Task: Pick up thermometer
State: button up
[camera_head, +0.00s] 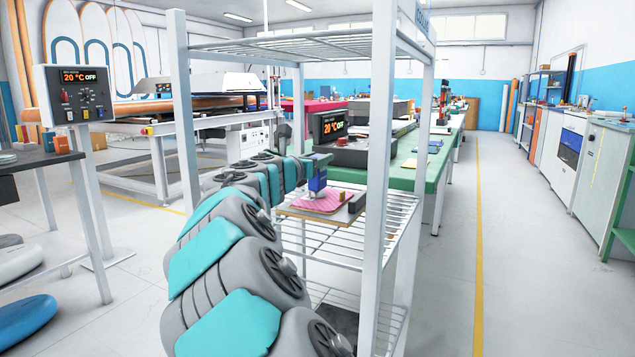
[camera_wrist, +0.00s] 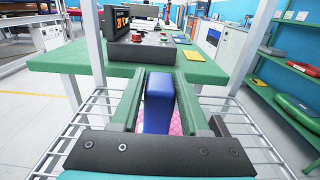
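A blue upright object (camera_head: 317,181) stands over a pink patterned cloth or sheet (camera_head: 322,201) on the shelf of a white wire rack; it may be the thermometer, but I cannot read its shape fully. In the wrist view this blue object (camera_wrist: 158,100) is between the two green fingers of my gripper (camera_wrist: 160,95). A little pink shows beside it, so the fingers look open around it rather than clamped. In the head view my gripper (camera_head: 316,165) is at the object's upper part. The object's lower end is partly hidden.
White rack posts (camera_head: 380,180) stand close beside my arm. Behind is a green table (camera_wrist: 60,60) with a control box (camera_wrist: 140,50) showing an orange display. The aisle floor (camera_head: 530,270) at right is clear.

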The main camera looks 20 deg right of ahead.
grip_shut()
dwell(0.9)
